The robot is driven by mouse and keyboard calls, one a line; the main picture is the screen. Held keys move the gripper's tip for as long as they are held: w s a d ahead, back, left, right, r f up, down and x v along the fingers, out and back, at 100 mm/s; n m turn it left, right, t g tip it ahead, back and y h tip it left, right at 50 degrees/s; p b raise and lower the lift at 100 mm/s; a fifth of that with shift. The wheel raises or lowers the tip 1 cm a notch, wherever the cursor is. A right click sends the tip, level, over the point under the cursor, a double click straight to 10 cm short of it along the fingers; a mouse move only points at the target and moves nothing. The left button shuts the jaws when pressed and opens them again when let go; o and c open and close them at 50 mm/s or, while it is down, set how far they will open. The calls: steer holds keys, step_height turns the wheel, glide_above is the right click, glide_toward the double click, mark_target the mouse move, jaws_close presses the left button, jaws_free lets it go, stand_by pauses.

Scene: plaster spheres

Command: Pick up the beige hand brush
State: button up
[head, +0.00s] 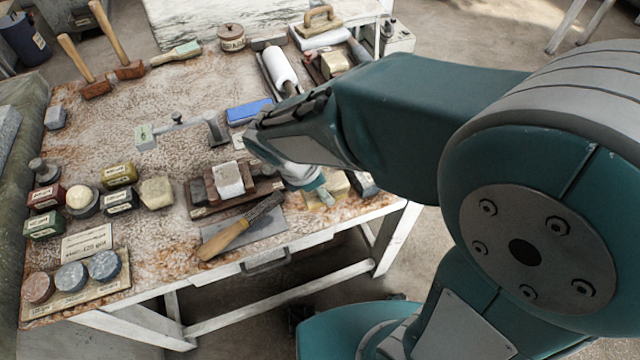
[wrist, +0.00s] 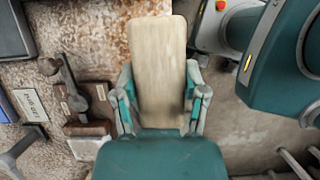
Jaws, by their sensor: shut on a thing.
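The beige hand brush (wrist: 158,62) shows in the wrist view as a long, pale, flat-topped block with rounded corners. My gripper (wrist: 160,92) has one finger on each side of it and is shut on it. In the head view the brush (head: 339,187) is a small beige patch near the table's front right edge, mostly hidden by my gripper (head: 318,190) and arm. Its bristles are hidden. I cannot tell whether it touches the table.
The table (head: 130,215) is crowded. A wooden-handled tool (head: 228,238) lies on a grey plate left of my gripper, and a white block (head: 229,180) sits on brown wood. A blue block (head: 249,111) lies behind. The table's middle left has bare room.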

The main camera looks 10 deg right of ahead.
steer(key=s+r, duration=0.4)
steer(key=s, duration=0.5)
steer(key=shift+s+r, duration=0.25)
steer(key=shift+d, duration=0.1)
steer(key=shift+o, duration=1)
steer(key=shift+w, duration=0.1)
